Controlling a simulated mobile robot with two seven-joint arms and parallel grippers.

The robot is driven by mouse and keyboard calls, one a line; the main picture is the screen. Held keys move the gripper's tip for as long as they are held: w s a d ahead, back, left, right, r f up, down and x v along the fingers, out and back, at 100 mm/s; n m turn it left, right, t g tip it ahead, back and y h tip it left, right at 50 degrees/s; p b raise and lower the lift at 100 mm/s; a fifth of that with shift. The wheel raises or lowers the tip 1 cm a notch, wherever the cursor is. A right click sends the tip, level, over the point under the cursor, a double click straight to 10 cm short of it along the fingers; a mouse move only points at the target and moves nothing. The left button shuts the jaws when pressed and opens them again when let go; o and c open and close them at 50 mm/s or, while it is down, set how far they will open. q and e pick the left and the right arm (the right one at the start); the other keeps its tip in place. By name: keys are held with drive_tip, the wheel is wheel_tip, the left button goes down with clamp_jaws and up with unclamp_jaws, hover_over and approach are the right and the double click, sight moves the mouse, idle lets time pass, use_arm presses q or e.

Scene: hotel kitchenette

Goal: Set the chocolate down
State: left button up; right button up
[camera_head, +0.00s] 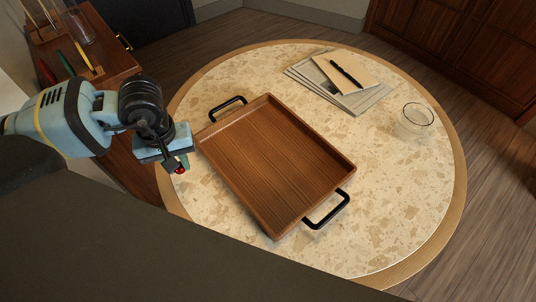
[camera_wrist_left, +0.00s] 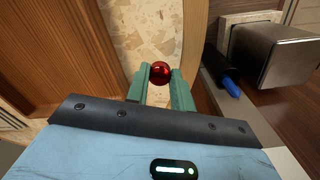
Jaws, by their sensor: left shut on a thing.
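The chocolate is a small shiny red ball (camera_head: 180,170). It also shows in the left wrist view (camera_wrist_left: 160,71), between the two green fingertips. My left gripper (camera_head: 181,164) is shut on it and holds it near the left edge of the round table (camera_head: 390,190), to the left of the wooden tray (camera_head: 270,160). In the head view the fingers partly hide the chocolate. The tray is empty, with a raised rim and black handles. I cannot tell the exact height of the chocolate above the table. My right gripper is not in view.
A newspaper (camera_head: 350,103) with a tan notebook (camera_head: 334,69) and a black pen (camera_head: 347,74) lies at the back of the table. A clear glass (camera_head: 415,121) stands at the right. Bare tabletop surrounds the tray. A wooden sideboard (camera_head: 105,45) is at the upper left.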

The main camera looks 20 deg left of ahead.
use_arm(q)
drive_tip(key=p, duration=0.1)
hover_over(234, 144)
drive_tip(key=shift+f, duration=0.7)
drive_tip(key=shift+f, duration=0.1)
wheel_tip(234, 144, down, 3)
drive_tip(key=shift+f+p, duration=0.15)
drive_tip(key=shift+p, duration=0.15)
drive_tip(key=shift+f, duration=0.2)
drive_tip(key=o, duration=0.9)
